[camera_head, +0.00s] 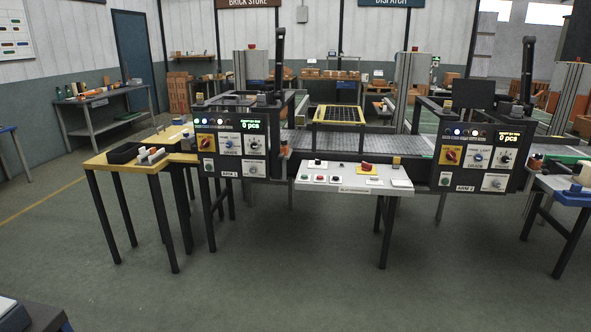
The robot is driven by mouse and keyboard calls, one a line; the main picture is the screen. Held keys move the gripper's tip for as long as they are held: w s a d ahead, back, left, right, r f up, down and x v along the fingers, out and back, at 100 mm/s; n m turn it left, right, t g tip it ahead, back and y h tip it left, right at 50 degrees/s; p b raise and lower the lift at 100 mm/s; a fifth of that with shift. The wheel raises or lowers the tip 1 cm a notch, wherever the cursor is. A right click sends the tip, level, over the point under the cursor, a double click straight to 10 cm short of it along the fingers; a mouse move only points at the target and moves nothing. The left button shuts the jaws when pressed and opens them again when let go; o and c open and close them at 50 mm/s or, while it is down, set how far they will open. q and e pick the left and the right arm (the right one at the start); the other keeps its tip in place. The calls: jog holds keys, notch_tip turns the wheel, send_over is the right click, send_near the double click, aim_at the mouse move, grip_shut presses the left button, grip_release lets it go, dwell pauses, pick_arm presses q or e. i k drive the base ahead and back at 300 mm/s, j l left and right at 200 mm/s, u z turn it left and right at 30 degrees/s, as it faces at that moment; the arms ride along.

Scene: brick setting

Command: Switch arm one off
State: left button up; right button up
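The ARM 1 control box (231,172) is a dark panel left of centre, facing me. On its left is a yellow plate with a rotary switch (207,143); the knob's exact position is too small to tell. To its right are white plates with a lamp-test control (229,143) and a dial (254,143). A green display (251,126) reads "0 pcs", beside a row of small indicator lamps (211,121). The panel is some distance ahead across open floor. Neither of my grippers is in view.
A similar ARM 2 box (465,188) stands right, with its own yellow-plated red switch (452,155). Between them a white console (354,189) juts forward with buttons. A yellow-topped table (122,166) projects at the left. The grey floor (300,275) in front is clear.

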aim_at(205, 143)
jog(key=i+j+z, duration=0.15)
jog(key=i, duration=1.85)
